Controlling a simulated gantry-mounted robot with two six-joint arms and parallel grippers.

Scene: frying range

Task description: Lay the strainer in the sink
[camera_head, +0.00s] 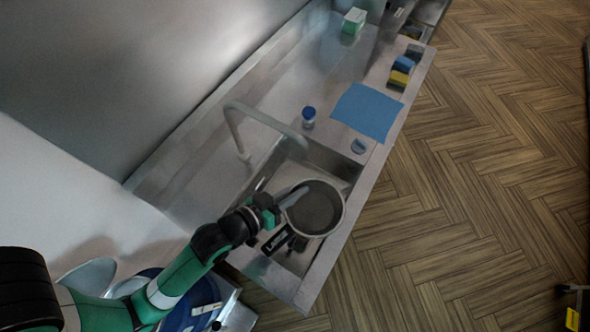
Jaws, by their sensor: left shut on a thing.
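The strainer (316,208) is a round dark-grey bowl with a light rim; a grey handle reaches from it toward the left. My left gripper (276,219) comes in from the lower left and is shut on the strainer at its handle side. The strainer is over the sink (326,158), a steel basin set in the counter, and covers much of it. I cannot tell whether the strainer touches the basin floor. My right gripper does not show.
A tall curved faucet (235,125) arches over the sink's back edge. A blue-capped jar (308,117) and a blue cloth (367,111) are beyond the sink. Sponges (401,72) lie farther along. Plates (90,276) stand at lower left. Open wood floor lies to the right.

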